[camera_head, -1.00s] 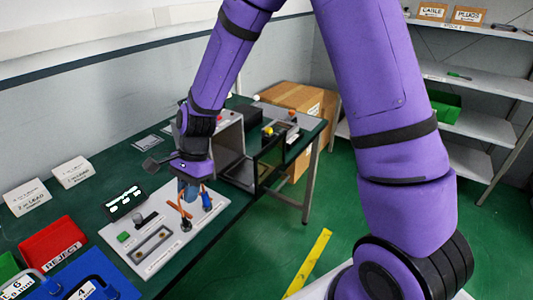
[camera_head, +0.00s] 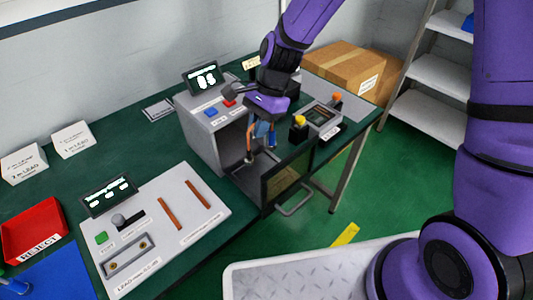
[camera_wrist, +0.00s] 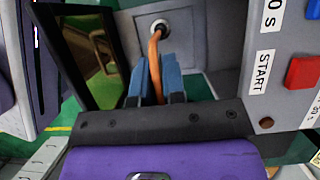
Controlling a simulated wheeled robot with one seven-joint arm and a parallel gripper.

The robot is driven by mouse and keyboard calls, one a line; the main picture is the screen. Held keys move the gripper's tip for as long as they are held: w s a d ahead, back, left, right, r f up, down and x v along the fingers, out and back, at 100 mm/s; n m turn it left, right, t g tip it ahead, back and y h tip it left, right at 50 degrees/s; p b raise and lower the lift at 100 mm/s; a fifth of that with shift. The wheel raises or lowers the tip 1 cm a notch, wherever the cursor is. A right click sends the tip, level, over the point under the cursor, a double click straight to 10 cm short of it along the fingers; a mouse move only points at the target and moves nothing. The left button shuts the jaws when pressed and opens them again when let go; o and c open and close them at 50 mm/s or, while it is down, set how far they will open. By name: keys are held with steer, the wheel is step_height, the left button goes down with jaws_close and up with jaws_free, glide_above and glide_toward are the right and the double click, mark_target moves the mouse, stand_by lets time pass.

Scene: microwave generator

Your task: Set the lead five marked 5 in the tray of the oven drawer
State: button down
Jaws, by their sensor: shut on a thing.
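My gripper (camera_head: 264,131) is over the open front of the grey oven (camera_head: 202,140). Its blue fingers, also in the wrist view (camera_wrist: 153,78), are shut on an orange lead (camera_wrist: 154,50). The lead ends in a round grey connector (camera_wrist: 158,27). In the head view the lead (camera_head: 250,132) hangs down, with its lower end inside the oven opening. The drawer's tray floor (camera_head: 270,181) lies below the lead, apparently bare. No 5 mark is readable on the lead.
The oven's red START button (camera_wrist: 304,72) is close to the right of my gripper. A device with yellow and orange knobs (camera_head: 318,119) stands right of the drawer. A white panel (camera_head: 165,250) with two brown strips and a red REJECT bin (camera_head: 33,230) are at left.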

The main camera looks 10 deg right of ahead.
step_height(320, 180, down, 8)
stand_by(0.5)
steer(key=shift+f, duration=0.1)
steer(key=c, duration=1.2)
jaws_free()
steer(key=v, duration=1.2)
steer(key=shift+d+r, duration=0.1)
steer(key=shift+r, duration=0.1)
